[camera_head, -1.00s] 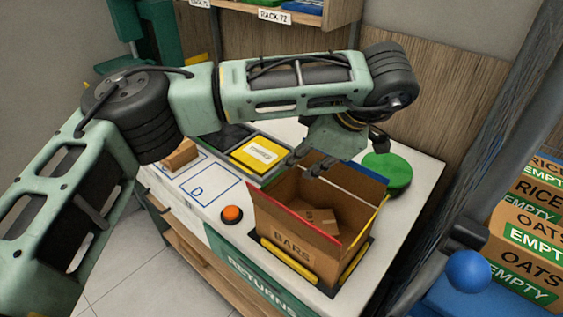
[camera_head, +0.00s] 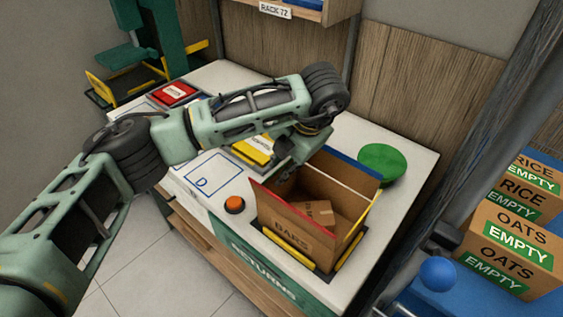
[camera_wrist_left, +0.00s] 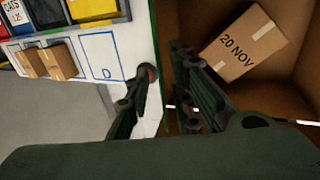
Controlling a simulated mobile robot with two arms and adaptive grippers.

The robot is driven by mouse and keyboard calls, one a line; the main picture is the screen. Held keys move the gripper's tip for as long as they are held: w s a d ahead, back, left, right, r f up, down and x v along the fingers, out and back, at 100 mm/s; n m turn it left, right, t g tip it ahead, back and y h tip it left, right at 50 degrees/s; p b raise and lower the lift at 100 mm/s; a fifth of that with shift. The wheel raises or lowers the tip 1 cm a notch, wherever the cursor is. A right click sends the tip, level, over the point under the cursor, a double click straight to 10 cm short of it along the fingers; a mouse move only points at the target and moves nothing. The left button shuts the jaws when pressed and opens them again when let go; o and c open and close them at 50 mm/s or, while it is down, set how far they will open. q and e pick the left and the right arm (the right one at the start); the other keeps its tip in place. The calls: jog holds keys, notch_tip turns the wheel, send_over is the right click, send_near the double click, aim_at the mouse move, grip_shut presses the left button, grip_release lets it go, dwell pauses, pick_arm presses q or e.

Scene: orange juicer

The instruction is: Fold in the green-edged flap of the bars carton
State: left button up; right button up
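The open bars carton (camera_head: 303,240) stands on the white counter, its front marked BARS. My left gripper (camera_wrist_left: 160,92) is open at the carton's left side. In the left wrist view one finger is over the counter side and the other over the carton's inside; contact cannot be told. My right gripper is not in view.
An orange button (camera_head: 235,205) is left of the carton and a green disc (camera_head: 382,163) behind it. Coloured trays stand farther left on the counter (camera_head: 400,140). Cartons marked EMPTY (camera_head: 507,243) are stacked at right, near a blue ball (camera_head: 437,273).

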pick_arm(q)
jog(key=shift+w+a+f, duration=0.1)
jog(key=shift+a+f, duration=0.05)
jog(key=shift+f, duration=0.55)
grip_shut()
